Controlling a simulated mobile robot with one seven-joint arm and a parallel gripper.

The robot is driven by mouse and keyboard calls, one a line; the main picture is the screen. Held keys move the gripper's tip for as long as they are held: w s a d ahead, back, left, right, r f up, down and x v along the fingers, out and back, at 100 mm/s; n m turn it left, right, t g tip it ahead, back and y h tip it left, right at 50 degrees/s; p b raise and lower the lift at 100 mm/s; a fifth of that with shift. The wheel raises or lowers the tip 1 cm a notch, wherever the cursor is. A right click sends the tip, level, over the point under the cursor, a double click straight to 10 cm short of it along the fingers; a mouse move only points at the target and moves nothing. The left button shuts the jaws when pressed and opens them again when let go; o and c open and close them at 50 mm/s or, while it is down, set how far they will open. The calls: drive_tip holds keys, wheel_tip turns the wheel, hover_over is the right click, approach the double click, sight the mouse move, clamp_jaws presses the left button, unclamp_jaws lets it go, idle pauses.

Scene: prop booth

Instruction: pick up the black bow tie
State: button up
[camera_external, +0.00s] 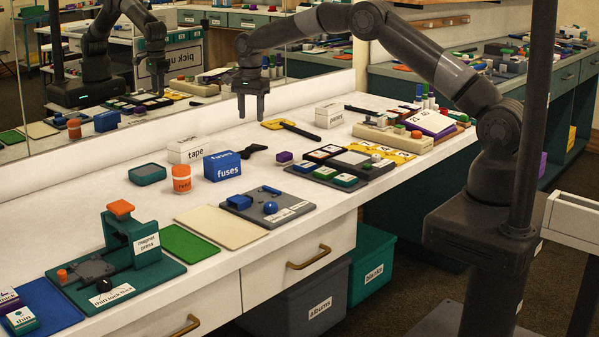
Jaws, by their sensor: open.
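The black bow tie (253,151) lies flat on the white counter, just right of the blue fuses box. My gripper (251,117) hangs above the counter with its fingers pointing down. It is open, with a gap between the fingers and nothing in it. In the picture it is straight above the bow tie and apart from it. The exact height and depth between them cannot be told from this one view.
The blue fuses box (222,166) and white tape box (190,150) stand left of the bow tie. A yellow-headed black tool (291,129) lies behind. A mirror (150,70) lines the back.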

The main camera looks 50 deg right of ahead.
hover_over(250, 147)
drive_tip(key=f, duration=0.4)
drive_tip(key=shift+s+d+f, duration=0.15)
drive_tip(key=shift+d+f, duration=0.15)
drive_tip(key=shift+f, duration=0.1)
drive_tip(key=f, duration=0.5)
drive_tip(key=shift+a+f, duration=0.1)
drive_tip(key=shift+a, duration=0.2)
drive_tip(key=c, duration=1.1)
